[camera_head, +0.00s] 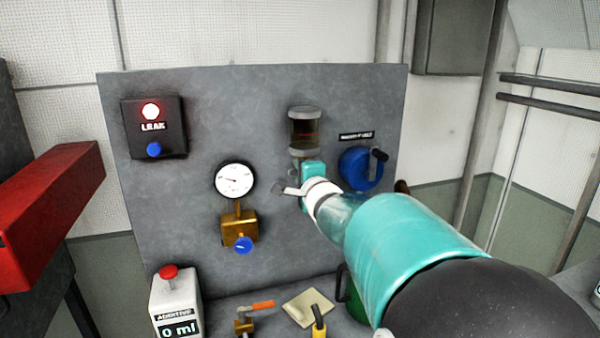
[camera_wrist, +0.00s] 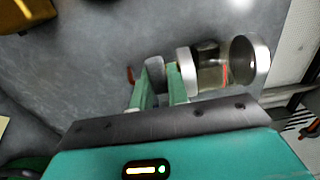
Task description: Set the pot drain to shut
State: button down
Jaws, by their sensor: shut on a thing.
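The pot (camera_head: 304,130) is a clear bowl with grey caps and dark reddish-brown contents, mounted upright on the grey panel. It also shows in the wrist view (camera_wrist: 212,66), lying sideways in the picture. Its drain (camera_wrist: 155,73) is a grey piece below the pot, between the green fingers of my gripper (camera_wrist: 158,90). My gripper is shut on it. In the head view my gripper (camera_head: 303,187) sits just under the pot and hides most of the drain. A small red bit shows beside the left finger in the wrist view. I cannot tell the drain's setting.
On the panel are a lit red LEAK lamp with a blue button (camera_head: 153,150), a white gauge (camera_head: 234,180), a brass block with a blue knob (camera_head: 240,232) and a blue round fitting (camera_head: 360,168). An additive dispenser (camera_head: 175,305) and an orange-handled valve (camera_head: 257,308) stand below.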

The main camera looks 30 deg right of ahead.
jog(key=c, duration=1.4)
grip_release()
jog(key=shift+o, duration=0.2)
jog(key=v, duration=1.3)
jog(key=shift+s, duration=0.4)
